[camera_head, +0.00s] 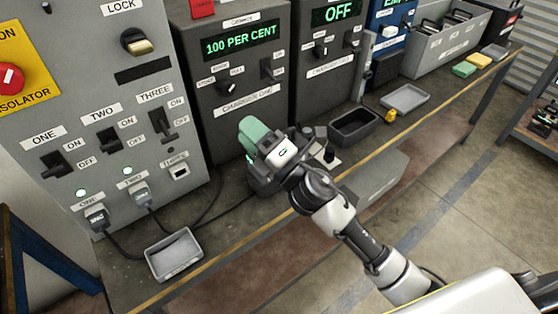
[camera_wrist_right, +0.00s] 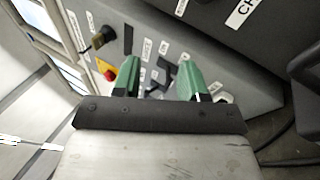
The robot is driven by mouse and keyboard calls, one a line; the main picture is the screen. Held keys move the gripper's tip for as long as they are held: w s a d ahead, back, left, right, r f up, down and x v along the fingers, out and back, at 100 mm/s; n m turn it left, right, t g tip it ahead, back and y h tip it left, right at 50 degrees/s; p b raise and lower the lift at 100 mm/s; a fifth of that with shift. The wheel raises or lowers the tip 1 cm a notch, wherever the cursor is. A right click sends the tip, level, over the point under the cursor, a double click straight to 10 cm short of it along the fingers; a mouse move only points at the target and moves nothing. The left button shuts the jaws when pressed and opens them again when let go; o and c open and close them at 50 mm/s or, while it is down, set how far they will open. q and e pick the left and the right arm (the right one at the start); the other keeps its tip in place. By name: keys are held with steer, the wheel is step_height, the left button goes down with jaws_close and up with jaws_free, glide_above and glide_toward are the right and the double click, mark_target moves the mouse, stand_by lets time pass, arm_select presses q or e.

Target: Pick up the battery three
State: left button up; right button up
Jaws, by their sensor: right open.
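My right gripper (camera_head: 254,134) is over the bench in front of the charger one cabinet (camera_head: 238,72), with its green fingers toward the cabinets. In the right wrist view the two green fingers of this gripper (camera_wrist_right: 160,68) stand apart with nothing between them. A dark block-like object (camera_head: 262,182) sits on the bench just below the gripper and is partly covered by it. I cannot tell whether it is a battery or a dock. No label reading battery three can be made out. My left gripper is not in view.
A switch panel (camera_head: 70,125) stands at the left, with plugs and cables at its foot. On the bench are a light tray (camera_head: 174,256), a dark tray (camera_head: 353,126), another light tray (camera_head: 405,98) and a grey crate (camera_head: 440,48). Green (camera_head: 464,69) and yellow (camera_head: 479,60) items lie beyond.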

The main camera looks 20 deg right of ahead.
steer(key=s+a+r+n+g+y, duration=0.25)
steer(key=a+n+g+y, duration=0.45)
steer(key=n+g, duration=1)
steer(key=w+d+n+t+h, duration=0.1)
steer(key=w+d+n+h, duration=0.2)
steer(key=d+n+h, duration=0.5)
steer(key=w+d+n+h, duration=0.3)
steer(key=d+n+h, duration=0.3)
steer(key=d+h, duration=0.3)
steer(key=shift+h, duration=0.7)
steer(key=x, duration=0.4)
steer(key=a+x, duration=0.1)
steer(key=x, duration=0.1)
steer(key=shift+w+p, duration=0.25)
steer(key=shift+p, duration=0.15)
steer(key=x, duration=0.1)
steer(key=p+x, duration=0.1)
steer(key=x, duration=0.3)
steer(key=shift+w, duration=0.25)
